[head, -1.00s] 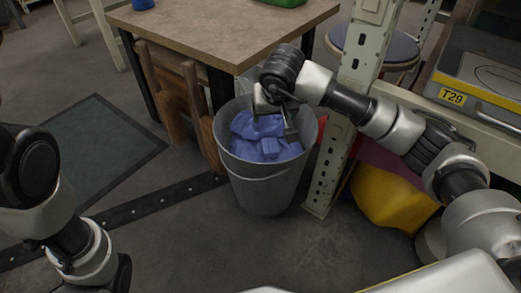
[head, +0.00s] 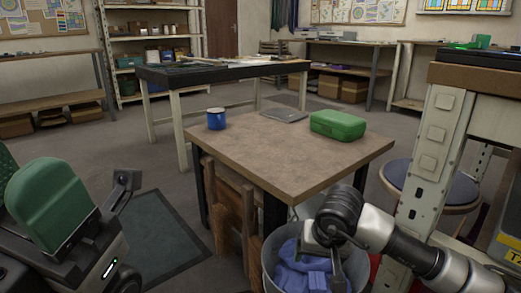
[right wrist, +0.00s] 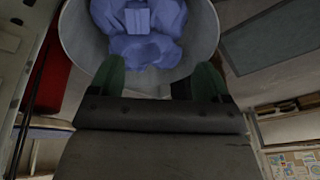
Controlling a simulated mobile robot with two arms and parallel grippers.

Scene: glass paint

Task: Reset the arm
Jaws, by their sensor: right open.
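My right gripper (head: 325,264) is over the grey metal bin (head: 270,257) at the lower right of the head view. In the right wrist view its two green fingers (right wrist: 163,72) stand wide apart with nothing between them, pointing at the bin (right wrist: 78,40). Crumpled blue material (head: 290,277) lies in the bin, with a small blue block (right wrist: 138,20) on it. My left gripper (head: 50,205) is raised close to the camera at the left edge. A large green finger shows, but its jaw gap is not clear.
A wooden chair (head: 228,200) stands left of the bin. A pale perforated post (head: 435,150) and a stool (head: 455,190) are at right.

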